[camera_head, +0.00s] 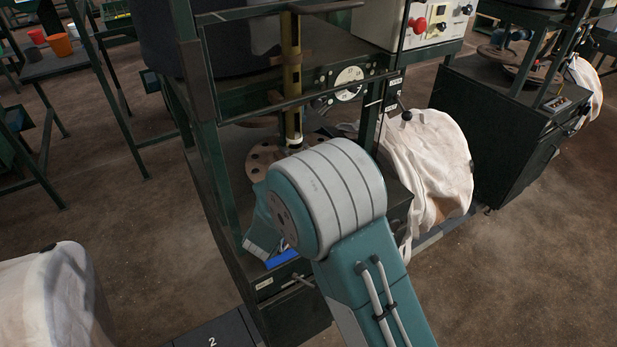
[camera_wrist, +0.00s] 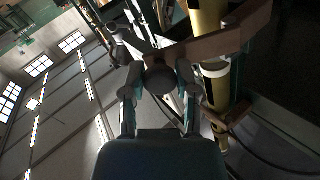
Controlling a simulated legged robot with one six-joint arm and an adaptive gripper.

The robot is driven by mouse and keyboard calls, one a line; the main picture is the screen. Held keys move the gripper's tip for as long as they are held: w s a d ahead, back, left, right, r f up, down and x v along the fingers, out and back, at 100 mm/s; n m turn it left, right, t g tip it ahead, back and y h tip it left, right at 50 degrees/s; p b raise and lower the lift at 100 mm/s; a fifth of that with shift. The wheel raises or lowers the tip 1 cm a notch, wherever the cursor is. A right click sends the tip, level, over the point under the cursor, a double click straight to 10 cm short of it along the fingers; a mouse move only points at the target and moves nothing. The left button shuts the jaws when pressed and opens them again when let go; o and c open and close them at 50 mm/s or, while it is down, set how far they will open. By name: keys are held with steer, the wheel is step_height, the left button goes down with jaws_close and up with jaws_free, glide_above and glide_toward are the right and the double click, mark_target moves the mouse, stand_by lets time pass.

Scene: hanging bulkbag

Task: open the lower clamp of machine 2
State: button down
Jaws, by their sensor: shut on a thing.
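Machine 2 (camera_head: 215,130) is a dark green frame with a floor plate marked 2 in front. A yellow column (camera_head: 291,80) runs down its middle, and shows in the wrist view (camera_wrist: 213,90). My gripper (camera_wrist: 158,78) has its two fingers closed on a dark round knob (camera_wrist: 160,80). Above the knob a brown clamp bar (camera_wrist: 225,42) crosses the yellow column. I cannot tell whether the clamp is open or shut. In the head view my arm hides the gripper and the knob.
A brown holed disc (camera_head: 262,160) lies at the column's foot. A white bag (camera_head: 435,160) bulges at the right side. A lever with a black knob (camera_head: 406,115) juts out there. Another white bag (camera_head: 50,300) is at lower left.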

steer(key=shift+s+a+m+g+h, duration=0.3)
steer(key=shift+a+m+g+h, duration=0.3)
steer(key=shift+m+g+h, duration=0.5)
steer(key=shift+s+a+m+g+h, duration=0.25)
steer(key=shift+a+m+g+h, duration=0.45)
steer(key=shift+h, duration=0.7)
steer(key=shift+d, duration=0.1)
steer(key=shift+c, duration=1.8)
jaws_free()
step_height(320, 180, up, 10)
